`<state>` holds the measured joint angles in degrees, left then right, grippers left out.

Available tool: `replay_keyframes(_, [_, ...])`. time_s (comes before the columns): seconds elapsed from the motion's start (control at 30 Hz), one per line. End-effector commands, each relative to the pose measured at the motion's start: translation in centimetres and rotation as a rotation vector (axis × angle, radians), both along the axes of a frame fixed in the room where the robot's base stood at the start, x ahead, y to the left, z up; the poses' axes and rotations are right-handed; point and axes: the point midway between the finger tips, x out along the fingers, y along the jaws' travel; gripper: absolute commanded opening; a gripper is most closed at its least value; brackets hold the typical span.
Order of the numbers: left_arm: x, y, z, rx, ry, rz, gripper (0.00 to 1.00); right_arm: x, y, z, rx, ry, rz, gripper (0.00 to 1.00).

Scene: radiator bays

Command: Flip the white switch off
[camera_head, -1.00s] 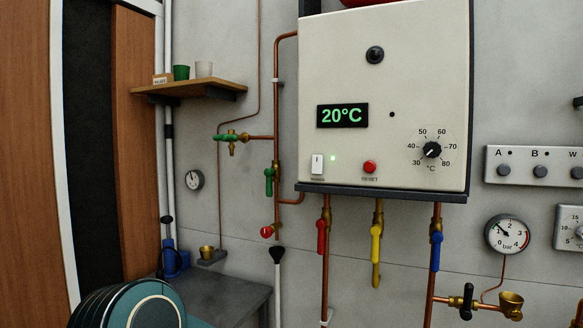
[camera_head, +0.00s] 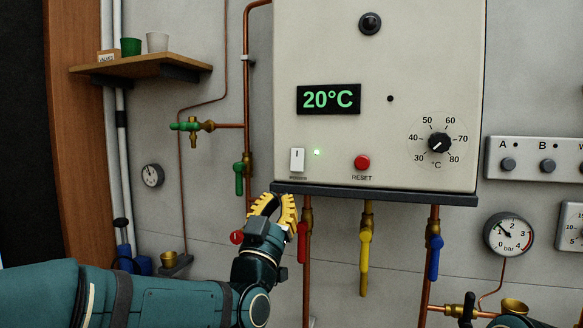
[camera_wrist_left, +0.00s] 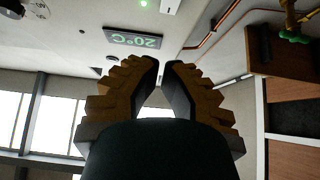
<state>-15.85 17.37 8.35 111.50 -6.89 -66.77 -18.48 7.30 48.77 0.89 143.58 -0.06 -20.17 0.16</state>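The white switch (camera_head: 297,159) is a small upright rocker at the lower left of the boiler's front panel, with a dark mark near its top. A green lamp (camera_head: 317,153) glows beside it. In the left wrist view the switch (camera_wrist_left: 169,5) shows at the top edge. My left gripper (camera_head: 277,199) has yellow fingers pointing up, below and slightly left of the switch, apart from it in the picture. Its fingertips (camera_wrist_left: 162,66) are close together, with a narrow gap between the fingers and nothing held. My right gripper is not in view.
A red RESET button (camera_head: 362,162) and a dial (camera_head: 439,143) are to the right. Red (camera_head: 302,243), yellow (camera_head: 365,250) and blue (camera_head: 435,258) valve handles hang below. A shelf (camera_head: 140,66) is at the left.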

Motion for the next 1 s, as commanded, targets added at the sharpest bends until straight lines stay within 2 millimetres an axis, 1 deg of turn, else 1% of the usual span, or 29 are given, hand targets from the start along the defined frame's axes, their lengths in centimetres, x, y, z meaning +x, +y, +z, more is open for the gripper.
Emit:
replay_keyframes(0.23, [0.3,-0.1,0.1,0.000,0.003,-0.001,0.00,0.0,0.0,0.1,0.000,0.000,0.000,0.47])
replay_keyframes(0.37, [1.3,-0.4,0.9,0.000,0.003,-0.001,0.00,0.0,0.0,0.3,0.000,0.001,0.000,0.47])
replay_keyframes(0.8, [7.4,-2.4,5.6,-0.001,0.002,0.000,0.00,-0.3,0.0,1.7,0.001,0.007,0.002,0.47])
replay_keyframes(0.87, [8.3,-2.7,5.9,0.001,0.005,-0.001,0.00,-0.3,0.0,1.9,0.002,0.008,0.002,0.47])
replay_keyframes(1.0, [10.1,-3.3,5.3,0.000,0.006,0.000,0.00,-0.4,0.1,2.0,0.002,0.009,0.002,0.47])
